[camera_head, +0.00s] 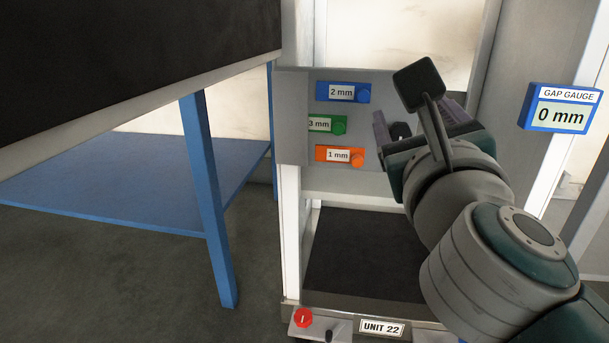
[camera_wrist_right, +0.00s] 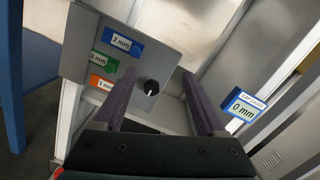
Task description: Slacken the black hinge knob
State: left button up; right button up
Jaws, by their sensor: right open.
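A round black knob with a white mark (camera_wrist_right: 151,87) sits on a grey panel (camera_wrist_right: 165,55), right of the coloured labels. In the head view the knob (camera_head: 400,130) is partly hidden by my right gripper. My right gripper (camera_head: 414,108) is open, its purple fingers pointing at the panel. In the wrist view the knob appears between the fingers of the gripper (camera_wrist_right: 159,76), nearer the left one. I cannot tell whether they touch it. Another small black knob (camera_head: 329,336) is low at the front, beside a red knob (camera_head: 302,318). My left gripper is not in view.
The panel carries a blue "2 mm" tag (camera_head: 342,92), a green "3 mm" tag (camera_head: 327,124) and an orange "1 mm" tag (camera_head: 339,155). A gap gauge (camera_head: 562,108) at right reads 0 mm. A "UNIT 22" plate (camera_head: 382,328) is below. A blue-legged table (camera_head: 208,190) stands left.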

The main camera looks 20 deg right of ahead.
jog(key=m+g+b, duration=0.1)
jog(key=m+b, duration=0.1)
jog(key=b, duration=0.1)
send_near(401, 135)
jog(key=b+x, duration=0.3)
jog(key=x, duration=0.5)
jog(key=shift+f, duration=0.1)
jog(key=shift+w+d+g+h, duration=0.2)
jog(key=shift+w+g+h, duration=0.1)
jog(key=shift+w, duration=0.2)
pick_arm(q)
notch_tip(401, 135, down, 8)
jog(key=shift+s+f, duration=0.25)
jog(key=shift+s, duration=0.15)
pick_arm(e)
grip_shut()
